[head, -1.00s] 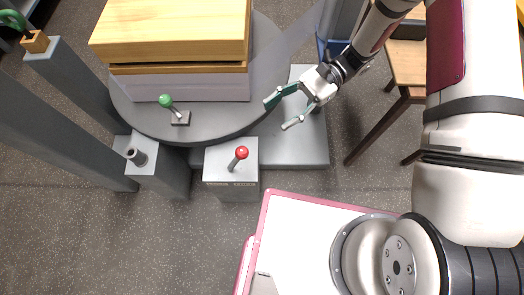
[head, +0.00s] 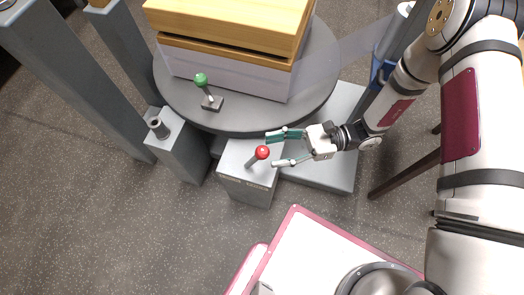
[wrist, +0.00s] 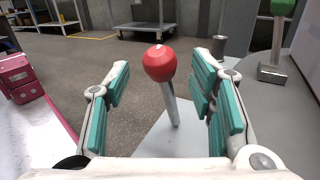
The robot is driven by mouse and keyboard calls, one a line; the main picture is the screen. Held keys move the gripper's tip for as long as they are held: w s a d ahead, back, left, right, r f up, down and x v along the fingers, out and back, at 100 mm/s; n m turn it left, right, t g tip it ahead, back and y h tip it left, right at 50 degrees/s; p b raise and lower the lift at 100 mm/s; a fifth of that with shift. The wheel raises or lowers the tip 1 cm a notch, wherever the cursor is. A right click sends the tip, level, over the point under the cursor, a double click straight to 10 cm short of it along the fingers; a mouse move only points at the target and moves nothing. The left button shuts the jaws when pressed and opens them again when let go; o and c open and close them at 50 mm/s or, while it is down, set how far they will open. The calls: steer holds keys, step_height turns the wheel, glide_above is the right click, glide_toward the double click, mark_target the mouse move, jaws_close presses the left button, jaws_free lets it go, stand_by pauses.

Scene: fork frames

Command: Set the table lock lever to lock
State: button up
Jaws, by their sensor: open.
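The lock lever is a metal stick with a red ball knob (head: 262,152) on a grey box (head: 240,180) beside the round table (head: 240,122). It leans up and to the right in the head view. My gripper (head: 271,150) is open, with teal-padded fingers either side of the red knob's right edge. In the wrist view the red knob (wrist: 160,63) stands between the two open fingers, ahead of the palm, with its stick visible below. The fingers do not appear to touch it. Any lettering on the box cannot be read.
A grey post with a short pipe (head: 158,127) stands left of the lever box. A cart (wrist: 150,20) is far off. Floor at lower left is clear.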

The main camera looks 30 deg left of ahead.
mark_target(261, 152)
steer(key=shift+b+x, duration=0.35)
steer(key=shift+x, duration=1.9)
jaws_close()
